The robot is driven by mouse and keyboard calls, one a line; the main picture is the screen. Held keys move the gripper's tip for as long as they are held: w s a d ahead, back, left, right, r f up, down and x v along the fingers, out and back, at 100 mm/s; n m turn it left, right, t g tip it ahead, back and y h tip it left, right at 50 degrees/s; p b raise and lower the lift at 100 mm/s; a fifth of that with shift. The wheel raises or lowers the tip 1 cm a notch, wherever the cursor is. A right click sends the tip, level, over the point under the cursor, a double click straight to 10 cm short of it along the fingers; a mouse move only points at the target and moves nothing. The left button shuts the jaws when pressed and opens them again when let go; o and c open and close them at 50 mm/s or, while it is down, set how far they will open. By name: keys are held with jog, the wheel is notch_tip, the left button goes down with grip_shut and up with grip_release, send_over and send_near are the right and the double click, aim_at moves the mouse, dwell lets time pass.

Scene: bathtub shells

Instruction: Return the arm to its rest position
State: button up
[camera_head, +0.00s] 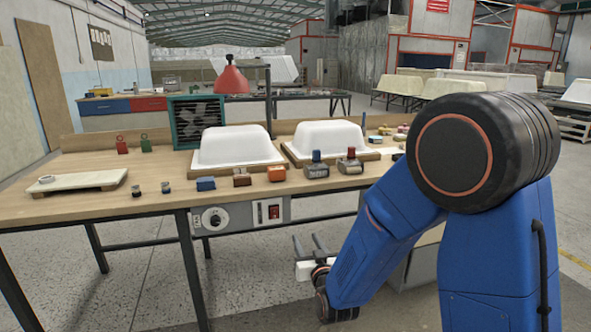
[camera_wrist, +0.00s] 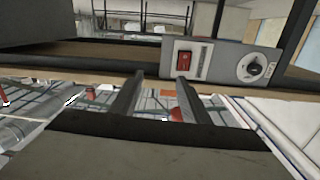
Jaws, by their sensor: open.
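My blue arm reaches down at the right of the head view, folded in front of the workbench (camera_head: 120,200). My gripper (camera_head: 308,243) is in front of the bench's front edge, below the tabletop. Its two fingers stand apart with nothing between them. The wrist view also shows my gripper (camera_wrist: 156,88) with both fingers spread and empty. A grey control box (camera_head: 240,216) with a dial and a red switch hangs under the bench edge, left of the gripper. It also shows beyond the fingers in the wrist view (camera_wrist: 220,62).
Two white tub shells (camera_head: 237,146) (camera_head: 328,139) sit on the bench. Small blocks and tools, including an orange block (camera_head: 277,173), line its front. A red lamp (camera_head: 231,80), a fan (camera_head: 198,122) and a pale board (camera_head: 78,181) are there too. Floor in front is clear.

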jog(key=s+d+r+g+h, duration=0.1)
jog(key=s+d+r+g, duration=0.2)
jog(key=s+d, duration=0.35)
jog(key=s+d+r+g+h, duration=0.1)
jog(key=s+d+r+g, duration=0.15)
jog(key=s+d, duration=0.35)
jog(key=s+d+m+g+h, duration=0.1)
jog(key=s+d+g, duration=0.2)
jog(key=s, duration=1)
jog(key=s+d+m+g+h, duration=0.1)
jog(key=s+d+g, duration=0.3)
jog(key=s+d, duration=0.6)
jog(key=s, duration=0.3)
jog(key=shift+r, duration=0.35)
